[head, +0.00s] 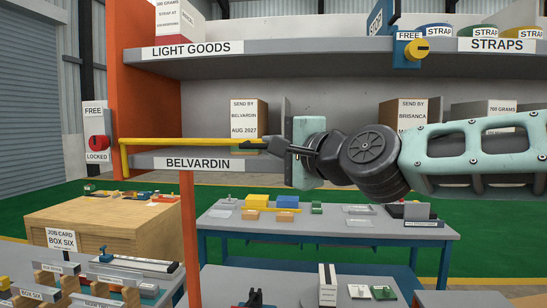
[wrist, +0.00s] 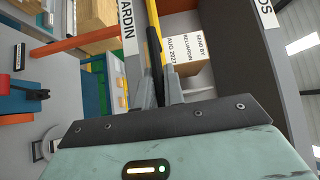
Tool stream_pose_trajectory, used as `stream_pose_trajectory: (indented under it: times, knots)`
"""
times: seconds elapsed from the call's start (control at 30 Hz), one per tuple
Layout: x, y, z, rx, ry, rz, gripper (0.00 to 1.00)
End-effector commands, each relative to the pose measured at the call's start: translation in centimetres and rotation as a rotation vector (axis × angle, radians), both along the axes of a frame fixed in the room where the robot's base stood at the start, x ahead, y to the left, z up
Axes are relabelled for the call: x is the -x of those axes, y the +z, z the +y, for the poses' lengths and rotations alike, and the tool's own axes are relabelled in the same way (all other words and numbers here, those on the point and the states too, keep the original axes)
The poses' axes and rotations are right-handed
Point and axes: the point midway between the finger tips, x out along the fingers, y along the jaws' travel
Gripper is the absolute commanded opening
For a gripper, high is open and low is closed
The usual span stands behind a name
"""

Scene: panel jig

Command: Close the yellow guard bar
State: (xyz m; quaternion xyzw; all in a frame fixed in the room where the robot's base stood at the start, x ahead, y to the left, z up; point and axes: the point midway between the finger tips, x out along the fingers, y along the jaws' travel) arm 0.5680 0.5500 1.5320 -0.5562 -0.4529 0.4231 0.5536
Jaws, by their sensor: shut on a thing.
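The yellow guard bar (head: 175,141) runs roughly level from the orange post at the left across the front of the BELVARDIN shelf bay. Its left end bends down beside the post. My gripper (head: 250,146) is shut on the bar near its right end, which the dark fingers partly hide. In the wrist view the yellow bar (wrist: 153,32) runs down between my two grey fingers (wrist: 160,92).
A red knob (head: 98,142) sits on a FREE/LOCKED plate left of the post. A yellow knob (head: 417,47) is on a blue FREE box on the upper shelf. A cardboard carton (head: 248,115) stands behind the bar. Workbenches (head: 220,228) with small parts lie below.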

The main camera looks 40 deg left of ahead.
Motion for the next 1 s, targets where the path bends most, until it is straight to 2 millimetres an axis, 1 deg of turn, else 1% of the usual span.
stream_pose_trajectory:
  times: [0.17,0.67,0.7,0.77,1.0]
  knots:
    - [-0.41,0.42,0.16,-0.005,-0.004,-0.001,0.00]
    - [-0.55,0.50,0.20,-0.003,-0.004,-0.004,0.00]
    - [-0.55,0.50,0.20,-0.003,-0.004,-0.004,0.16]
    - [-0.55,0.48,0.20,-0.004,-0.004,-0.003,0.32]
    - [-0.48,0.35,0.23,-0.001,-0.002,-0.002,0.32]
